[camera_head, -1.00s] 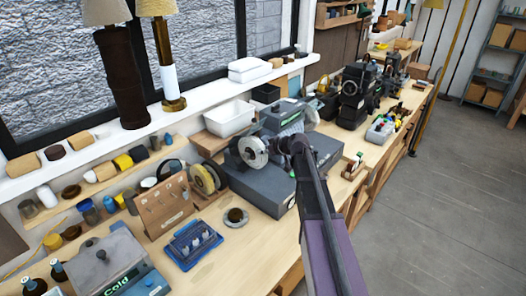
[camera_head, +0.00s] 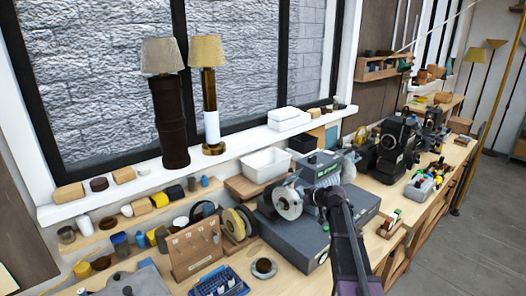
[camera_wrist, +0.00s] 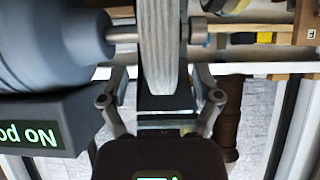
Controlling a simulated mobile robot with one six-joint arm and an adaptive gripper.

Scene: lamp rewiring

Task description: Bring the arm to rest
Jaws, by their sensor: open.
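My arm rises from the bottom of the head view, purple with a dark wrist, and its end is beside the pale wheel (camera_head: 288,203) of a grey bench machine. In the wrist view my gripper (camera_wrist: 160,75) is open, its two fingers apart on either side of the wheel (camera_wrist: 160,45). Nothing is seen held in it. Whether the fingers touch the wheel I cannot tell. In the head view the fingertips are too small to make out.
The wooden bench is crowded: a pegboard stand (camera_head: 195,248), a blue tray (camera_head: 220,284), a small round dish (camera_head: 264,268), a white bin (camera_head: 267,165) and black machines (camera_head: 395,145). Two lamps (camera_head: 168,110) stand on the windowsill. Open floor (camera_head: 475,225) lies right of the bench.

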